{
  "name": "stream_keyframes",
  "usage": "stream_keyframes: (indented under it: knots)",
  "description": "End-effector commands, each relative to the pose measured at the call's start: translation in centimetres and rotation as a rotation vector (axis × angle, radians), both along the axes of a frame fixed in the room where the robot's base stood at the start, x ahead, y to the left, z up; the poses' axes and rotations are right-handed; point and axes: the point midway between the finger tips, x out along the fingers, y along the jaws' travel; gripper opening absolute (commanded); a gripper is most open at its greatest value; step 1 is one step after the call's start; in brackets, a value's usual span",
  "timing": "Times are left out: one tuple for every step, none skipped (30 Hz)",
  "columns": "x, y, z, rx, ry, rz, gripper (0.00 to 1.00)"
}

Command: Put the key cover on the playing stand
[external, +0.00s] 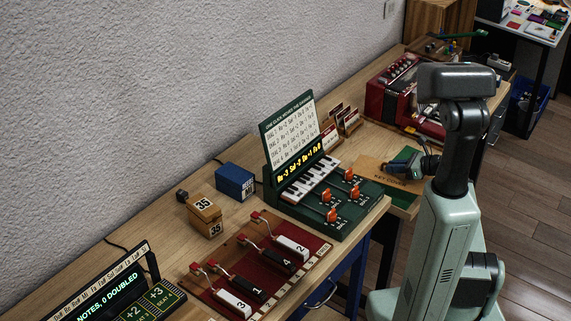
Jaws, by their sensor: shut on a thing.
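My gripper (414,166) is low over a pale wooden board (371,172) at the right of the bench. The board carries lettering that seems to read "KEY COVER". The gripper is shut on a dark green piece (402,155), which looks like the key cover; its full outline is partly hidden by the fingers. I cannot tell whether it still touches the board. The playing stand seems to be the dark green unit (346,222) left of the board, with a piano keyboard (311,184), orange-topped levers and an upright text panel (290,135).
A red accordion-like box (392,92) and small card holders (346,120) stand behind the board. Left of the green unit are a blue box (235,182), wooden number blocks (205,214) and a red tray (262,262) with numbered keys. A lit display (105,291) stands front left.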

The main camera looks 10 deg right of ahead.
Motion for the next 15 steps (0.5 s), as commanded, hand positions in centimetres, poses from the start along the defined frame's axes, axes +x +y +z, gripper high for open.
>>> stream_keyframes:
  knots:
    - [0.0,0.0,0.0,0.001,-0.001,0.000,0.00]
    - [0.0,0.0,0.0,0.001,-0.001,0.000,0.00]
    - [0.0,0.0,0.0,0.001,-0.001,-0.001,0.00]
    - [0.0,0.0,0.0,0.001,-0.001,-0.001,0.00]
    - [0.0,0.0,0.0,0.001,-0.001,-0.001,0.00]
    - [0.0,-0.1,0.0,0.002,-0.001,-0.002,0.00]
    - [0.0,-0.2,0.0,0.002,-0.001,-0.004,0.00]
    - [0.0,-0.4,0.0,0.002,0.000,-0.007,0.00]
    - [0.0,-0.7,0.2,0.002,0.000,-0.012,0.00]
    - [0.2,-1.1,0.4,0.002,0.000,-0.019,0.00]
    - [0.4,-1.6,0.7,0.003,-0.001,-0.025,0.00]
    - [1.0,-2.4,1.2,0.003,0.000,-0.035,0.00]
    - [1.5,-3.0,1.7,0.004,-0.001,-0.042,0.00]
    - [2.3,-3.7,2.1,0.004,-0.001,-0.049,0.00]
    - [3.5,-4.8,2.8,0.005,-0.001,-0.060,0.00]
